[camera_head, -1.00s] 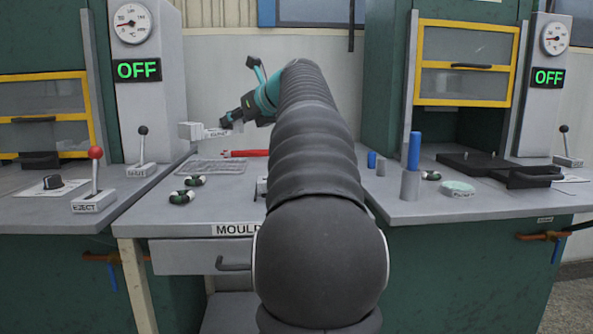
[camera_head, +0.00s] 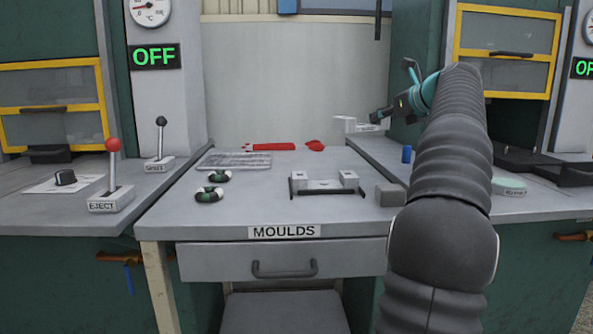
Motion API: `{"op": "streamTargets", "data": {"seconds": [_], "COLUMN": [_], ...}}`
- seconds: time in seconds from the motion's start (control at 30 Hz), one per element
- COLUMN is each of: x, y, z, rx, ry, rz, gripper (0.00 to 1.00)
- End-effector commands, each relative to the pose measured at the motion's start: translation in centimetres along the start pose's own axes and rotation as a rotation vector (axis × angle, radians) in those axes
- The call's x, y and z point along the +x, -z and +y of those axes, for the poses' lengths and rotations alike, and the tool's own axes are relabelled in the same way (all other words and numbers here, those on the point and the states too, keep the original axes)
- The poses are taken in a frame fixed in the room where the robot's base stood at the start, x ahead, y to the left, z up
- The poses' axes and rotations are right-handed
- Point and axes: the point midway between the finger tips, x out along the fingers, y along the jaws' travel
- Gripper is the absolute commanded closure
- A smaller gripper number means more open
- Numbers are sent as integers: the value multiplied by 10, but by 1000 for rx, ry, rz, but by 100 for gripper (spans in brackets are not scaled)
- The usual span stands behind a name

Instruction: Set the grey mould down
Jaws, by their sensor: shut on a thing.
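The grey mould (camera_head: 344,125) is a light grey piece with a raised block at its left end and a low, labelled part towards the jaws. My gripper (camera_head: 376,117) is shut on its right side and holds it near the back right of the moulds table (camera_head: 200,228). I cannot tell whether it is clear of the surface behind it. A second light grey block piece (camera_head: 325,184) with raised ends sits on a dark tray or frame in the middle of that table. A plain grey block (camera_head: 390,195) stands right of it, next to my arm.
Two green-and-black rings (camera_head: 210,194), a wire rack (camera_head: 235,161) and red items (camera_head: 270,147) lie on the table's left and back. Levers (camera_head: 114,172) stand on the left bench. A blue cylinder (camera_head: 407,154) is at right. The table's front is mostly clear.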

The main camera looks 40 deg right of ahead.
Motion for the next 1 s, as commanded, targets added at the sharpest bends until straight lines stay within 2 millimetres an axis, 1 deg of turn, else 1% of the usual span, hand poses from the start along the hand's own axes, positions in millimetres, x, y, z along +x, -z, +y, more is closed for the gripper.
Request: {"op": "streamTargets", "data": {"seconds": [0.07, 0.4, 0.5, 0.6, 0.7, 0.83, 0.93, 1.0], "x": [6, 44, 54, 62, 65, 68, 72, 76], "y": [5, 32, 39, 43, 45, 48, 58, 68], "z": [9, 69, 85, 96, 102, 105, 105, 104], "rx": [-2, -2, -2, -1, -2, -1, 0, 1], "ry": [-1, -4, -4, -3, -1, -1, -1, -1], "rz": [-2, -1, -2, -2, -2, -1, -2, -1], "gripper": [100, 100, 100, 100, 100, 100, 100, 100]}}
